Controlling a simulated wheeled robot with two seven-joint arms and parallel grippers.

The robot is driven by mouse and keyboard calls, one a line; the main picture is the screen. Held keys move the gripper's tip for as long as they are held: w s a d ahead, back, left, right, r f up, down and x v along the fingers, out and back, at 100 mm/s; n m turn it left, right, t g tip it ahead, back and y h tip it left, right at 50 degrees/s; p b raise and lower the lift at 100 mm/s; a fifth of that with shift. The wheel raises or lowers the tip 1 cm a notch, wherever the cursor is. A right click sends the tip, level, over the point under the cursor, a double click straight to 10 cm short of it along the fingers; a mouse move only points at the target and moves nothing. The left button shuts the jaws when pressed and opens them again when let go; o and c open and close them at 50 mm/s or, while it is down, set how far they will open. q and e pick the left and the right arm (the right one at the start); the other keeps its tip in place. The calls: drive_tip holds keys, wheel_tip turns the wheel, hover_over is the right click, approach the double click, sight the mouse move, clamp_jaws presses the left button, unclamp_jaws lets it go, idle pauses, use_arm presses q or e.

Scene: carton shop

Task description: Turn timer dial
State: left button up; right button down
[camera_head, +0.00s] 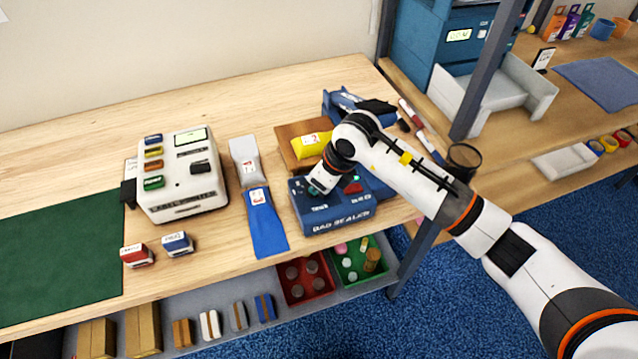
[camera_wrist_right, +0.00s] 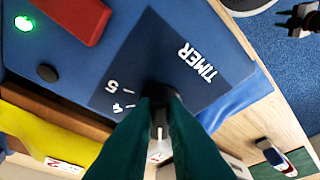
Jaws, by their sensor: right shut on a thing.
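The blue bag sealer (camera_head: 338,222) stands on the wooden bench, its name on the front face. In the right wrist view, its dark timer panel (camera_wrist_right: 205,97) carries the word TIMER and the marks 4 and 5. The black timer dial (camera_wrist_right: 162,88) is between the green fingertips of my right gripper (camera_wrist_right: 160,104), which is shut on it. The fingers hide much of the dial, and I cannot tell which mark it points to. In the head view my right gripper (camera_head: 316,188) reaches down onto the sealer's left top.
A glowing green light (camera_wrist_right: 23,23) and a red bar (camera_wrist_right: 78,15) are on the sealer. A yellow pack (camera_head: 311,145) lies on a brown block behind it.

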drive_tip(key=shift+m, duration=0.3)
drive_tip(key=c, duration=1.5)
unclamp_jaws()
drive_tip(key=shift+o, duration=0.2)
drive_tip(key=b+v, duration=0.3)
drive_tip(key=v, duration=0.9)
drive_tip(key=shift+s+a+b, duration=0.2)
drive_tip(key=shift+b, duration=0.1)
